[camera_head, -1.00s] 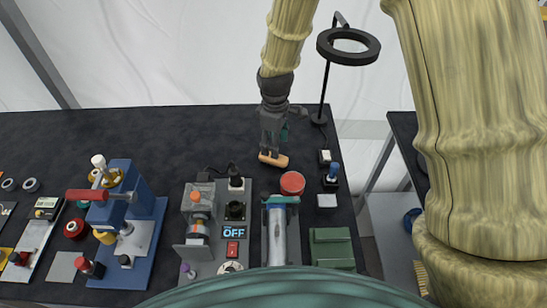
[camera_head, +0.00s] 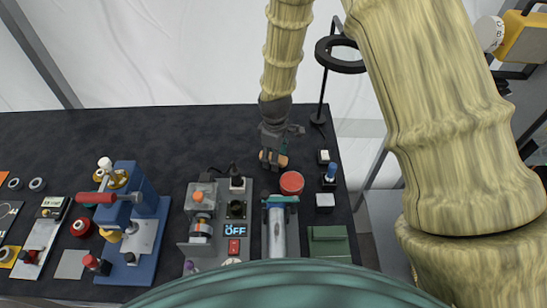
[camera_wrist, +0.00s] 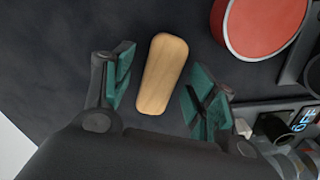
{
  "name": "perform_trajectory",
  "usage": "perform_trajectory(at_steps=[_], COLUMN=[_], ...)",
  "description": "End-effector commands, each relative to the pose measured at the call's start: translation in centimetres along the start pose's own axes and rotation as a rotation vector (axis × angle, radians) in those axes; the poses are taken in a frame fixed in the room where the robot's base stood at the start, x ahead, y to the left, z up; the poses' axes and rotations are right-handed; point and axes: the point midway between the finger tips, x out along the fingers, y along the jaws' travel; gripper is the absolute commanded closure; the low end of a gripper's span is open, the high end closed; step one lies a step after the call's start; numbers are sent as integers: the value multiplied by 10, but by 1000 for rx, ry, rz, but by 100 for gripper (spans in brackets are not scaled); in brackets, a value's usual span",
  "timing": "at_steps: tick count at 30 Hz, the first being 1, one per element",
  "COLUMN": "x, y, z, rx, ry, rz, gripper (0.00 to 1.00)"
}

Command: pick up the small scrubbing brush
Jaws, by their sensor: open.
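The small scrubbing brush shows as a light wooden block (camera_wrist: 162,74) lying on the dark table in the wrist view. In the head view a bit of the brush (camera_head: 282,161) shows beside my gripper, which hides most of it. My gripper (camera_wrist: 158,95) is open, with one green-padded finger on each side of the brush. There is a gap between each finger and the wood. In the head view my gripper (camera_head: 272,158) is low at the table's back right part. Any bristles are hidden.
A red round-topped object (camera_head: 292,183) stands close to the right of the brush; its red top (camera_wrist: 262,25) also shows in the wrist view. A ring lamp (camera_head: 342,56) rises behind. A device panel with an OFF display (camera_head: 234,231) is in front.

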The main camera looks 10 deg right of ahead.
Motion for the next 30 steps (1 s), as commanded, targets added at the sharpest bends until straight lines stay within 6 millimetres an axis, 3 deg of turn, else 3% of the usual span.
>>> perform_trajectory(at_steps=[5,12,15,23,30], x=[0,0,0,-2,-20], y=[0,0,0,0,1], z=[0,0,0,0,-1], rx=[0,0,0,1,1], ry=[0,0,0,1,3], rz=[0,0,0,1,3], gripper=[45,88,96,96,96])
